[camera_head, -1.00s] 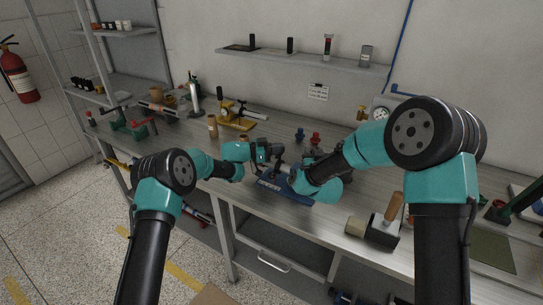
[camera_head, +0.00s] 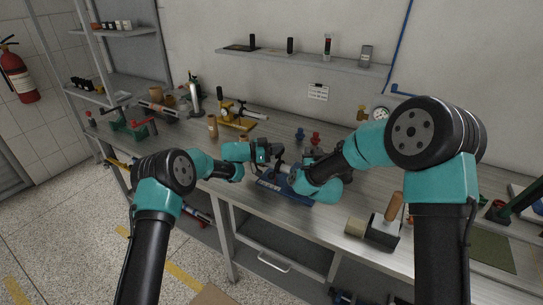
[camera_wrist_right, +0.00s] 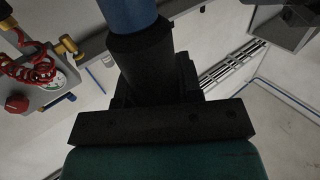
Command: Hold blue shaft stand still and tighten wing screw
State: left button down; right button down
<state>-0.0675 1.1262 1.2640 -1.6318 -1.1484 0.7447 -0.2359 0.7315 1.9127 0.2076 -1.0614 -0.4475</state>
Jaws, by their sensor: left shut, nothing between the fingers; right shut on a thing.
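The blue shaft stand (camera_head: 271,186) is on the bench in the head view; its long blue base shows, and its upper part is mostly hidden by my arms. My left gripper (camera_head: 277,154) is at the stand's left side, above the base, shut with nothing visible between its fingers. My right arm covers the right end of the stand. In the right wrist view a blue cylindrical part (camera_wrist_right: 127,14) sticks up from my dark right gripper (camera_wrist_right: 138,45), which is shut on it; it appears to belong to the stand. The wing screw cannot be made out.
A yellow-based fixture (camera_head: 235,121) stands behind on the left. Small blue (camera_head: 300,134) and red (camera_head: 315,138) pieces stand behind the stand. A dark block with a wooden handle (camera_head: 384,231) is to the right.

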pick_arm(q)
jog(key=shift+w+a, duration=0.1)
dwell(0.3)
jog(key=w+a, duration=0.8)
jog(key=a, duration=0.3)
dwell(0.5)
jog(key=shift+a, duration=0.1)
jog(key=c, duration=1.9)
grip_release()
